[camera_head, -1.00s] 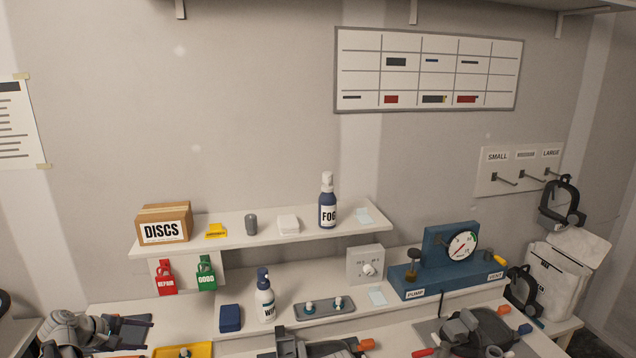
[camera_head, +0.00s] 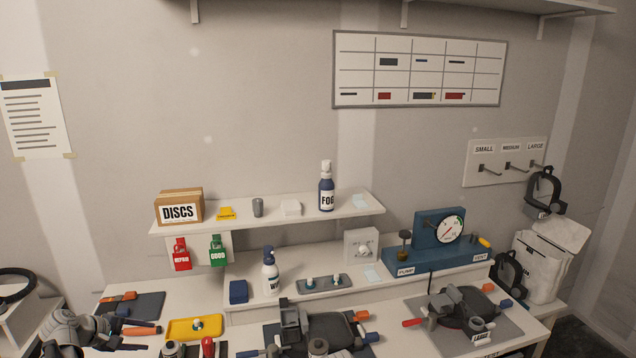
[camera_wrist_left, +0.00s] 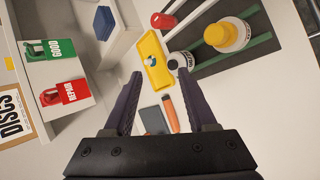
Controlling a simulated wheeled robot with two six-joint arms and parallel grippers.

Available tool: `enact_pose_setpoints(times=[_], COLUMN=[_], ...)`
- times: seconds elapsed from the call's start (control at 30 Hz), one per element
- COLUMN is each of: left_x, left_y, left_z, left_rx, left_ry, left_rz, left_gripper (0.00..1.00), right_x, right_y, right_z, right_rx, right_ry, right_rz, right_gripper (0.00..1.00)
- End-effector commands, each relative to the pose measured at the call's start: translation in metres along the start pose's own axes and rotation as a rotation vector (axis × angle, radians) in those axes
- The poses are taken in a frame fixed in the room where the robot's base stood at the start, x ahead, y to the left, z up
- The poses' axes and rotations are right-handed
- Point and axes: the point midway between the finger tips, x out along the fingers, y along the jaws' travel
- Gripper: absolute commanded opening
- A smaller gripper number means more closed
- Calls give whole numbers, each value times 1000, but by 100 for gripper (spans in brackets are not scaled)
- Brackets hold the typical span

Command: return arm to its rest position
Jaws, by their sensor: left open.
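My left gripper (camera_head: 122,335) is at the bottom left of the head view, over the left end of the bench, partly cut off by the frame edge. In the left wrist view its two dark fingers (camera_wrist_left: 160,75) are spread apart with nothing between them. Beyond the fingertips the bench top shows, with a yellow tray (camera_wrist_left: 154,60), a dark grey pad (camera_wrist_left: 155,121) and an orange-handled tool (camera_wrist_left: 171,113). My right gripper is not in view.
A shelf (camera_head: 300,220) holds the DISCS box (camera_head: 179,207) and FOG bottle (camera_head: 327,190). REPAIR (camera_head: 181,254) and GOOD (camera_head: 218,251) tags hang below. Masks lie on dark mats (camera_head: 500,328). The blue gauge stand (camera_head: 437,258) is at right.

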Motion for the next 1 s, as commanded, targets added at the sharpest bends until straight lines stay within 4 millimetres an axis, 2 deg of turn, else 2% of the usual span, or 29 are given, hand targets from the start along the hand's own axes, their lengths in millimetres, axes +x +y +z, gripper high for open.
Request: enact_pose_setpoints(times=[0.03, 0.33, 0.47, 0.67, 0.77, 0.9, 1.0], left_x=[5, 26, 39, 59, 68, 76, 76], left_y=[0, -6, -12, -26, -39, -64, -80], left_z=[10, 50, 80, 137, 173, 232, 264], left_rx=[19, 137, 224, 406, 530, 760, 911], left_ry=[-8, -36, -56, -99, -128, -177, -207], left_rz=[-13, -98, -157, -276, -353, -486, -571], left_gripper=[57, 57, 57, 57, 57, 57, 57], right_x=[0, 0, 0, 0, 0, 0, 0], right_y=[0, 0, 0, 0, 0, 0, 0], right_z=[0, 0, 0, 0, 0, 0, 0], right_rx=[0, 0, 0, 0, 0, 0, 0], right_ry=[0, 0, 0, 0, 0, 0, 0], right_rz=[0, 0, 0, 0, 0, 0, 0], right_gripper=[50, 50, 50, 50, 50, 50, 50])
